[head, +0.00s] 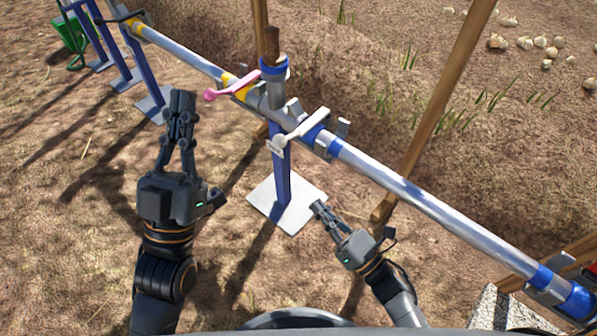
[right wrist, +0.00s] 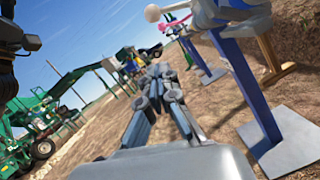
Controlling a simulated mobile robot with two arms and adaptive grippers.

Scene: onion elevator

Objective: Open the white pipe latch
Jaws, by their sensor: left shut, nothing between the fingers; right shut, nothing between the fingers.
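The white latch (head: 301,127) is a lever with a round knob at its lower left end, set across the metal pipe (head: 420,199) beside a blue band. A white latch end with a round knob (right wrist: 153,13) also shows at the top of the right wrist view. A pink latch (head: 231,86) sits further left on the same pipe. My left gripper (head: 183,97) is shut and empty, pointing up, left of the latches and apart from them. My right gripper (head: 317,206) is shut and empty, below the white latch near the stand's base plate; it also shows in the right wrist view (right wrist: 160,72).
A blue post (head: 281,177) on a pale base plate (head: 267,207) holds up the pipe. Wooden poles (head: 437,107) stand behind it. Onions (head: 540,42) lie at the upper right. Green machinery (right wrist: 45,125) stands left in the right wrist view. Bare ground surrounds my left gripper.

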